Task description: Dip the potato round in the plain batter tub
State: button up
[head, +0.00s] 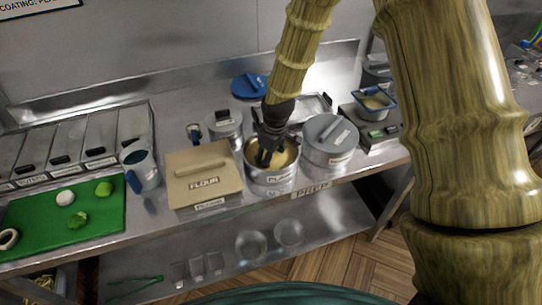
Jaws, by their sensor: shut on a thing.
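My gripper (267,151) points down into an open round metal tub (272,179) of tan batter (284,157). Its black fingers are shut, with their tips inside the rim, at or close to the batter. The potato round in its grip is hidden by the fingers, and I cannot tell how deep it sits. The tub's front label is too small to read surely.
A green board (100,222) with several food pieces and a jug (140,169) are at left. A blue-rimmed basket (374,101) is at right.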

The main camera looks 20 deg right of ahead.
jog(key=shift+d, duration=0.1)
jog(key=shift+d, duration=0.55)
jog(key=shift+a+p, duration=0.35)
jog(key=shift+a, duration=0.3)
jog(key=shift+d, duration=0.35)
jog(key=shift+r, duration=0.1)
notch_tip(320, 180, up, 10)
jog(key=p, duration=0.7)
jog(key=shift+r+p, duration=0.15)
jog(key=shift+p, duration=0.15)
dwell(0.6)
dwell(0.8)
notch_tip(320, 180, up, 3)
jog(key=shift+f+p, duration=0.1)
jog(key=shift+p, duration=1.05)
